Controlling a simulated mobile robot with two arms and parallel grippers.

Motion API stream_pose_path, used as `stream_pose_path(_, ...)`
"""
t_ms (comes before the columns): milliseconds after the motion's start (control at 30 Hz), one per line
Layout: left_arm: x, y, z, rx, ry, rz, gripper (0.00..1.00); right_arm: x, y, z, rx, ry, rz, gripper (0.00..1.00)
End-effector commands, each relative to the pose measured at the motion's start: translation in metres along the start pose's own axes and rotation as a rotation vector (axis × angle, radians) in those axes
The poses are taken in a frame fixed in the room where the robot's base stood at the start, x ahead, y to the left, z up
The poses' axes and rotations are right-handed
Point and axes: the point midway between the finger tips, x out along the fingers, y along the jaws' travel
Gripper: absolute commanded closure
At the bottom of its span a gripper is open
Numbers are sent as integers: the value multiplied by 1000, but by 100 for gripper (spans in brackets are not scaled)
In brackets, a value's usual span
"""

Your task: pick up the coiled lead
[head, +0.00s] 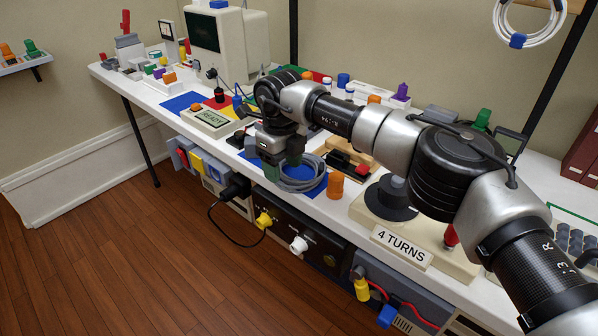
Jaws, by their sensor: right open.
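A grey coiled lead (300,185) lies on a blue mat (318,190) near the front edge of the white workbench. My right gripper (281,164) reaches in from the right and points down at the left part of this coil. It is open, with its fingertips at or just over the coil; I cannot tell whether they touch it. The gripper hides the coil's far left side. A second coil, white with a blue tie (517,41), hangs at the upper right. My left gripper is not in view.
An orange knob (335,186) stands just right of the coil. A READY box (212,121) is to the left, and a base marked 4 TURNS (402,246) to the right. Plugs and devices crowd the shelf below. The wooden floor (110,245) is clear.

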Motion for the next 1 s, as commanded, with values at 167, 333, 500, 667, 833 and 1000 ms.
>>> stream_pose_path(167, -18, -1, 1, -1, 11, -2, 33, 31, -4, 3, -1, 2, 1, 42)
stream_pose_path(333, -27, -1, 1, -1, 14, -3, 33, 43, -4, 3, -1, 1, 1, 42)
stream_pose_path(500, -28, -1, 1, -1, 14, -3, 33, 43, -4, 3, -1, 0, 1, 42)
stream_pose_path(667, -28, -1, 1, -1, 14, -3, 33, 43, -4, 3, -1, 0, 1, 58)
stream_pose_path(833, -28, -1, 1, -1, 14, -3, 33, 43, -4, 3, -1, 0, 1, 85)
stream_pose_path(1000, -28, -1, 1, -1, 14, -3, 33, 42, -4, 3, -1, -1, 1, 97)
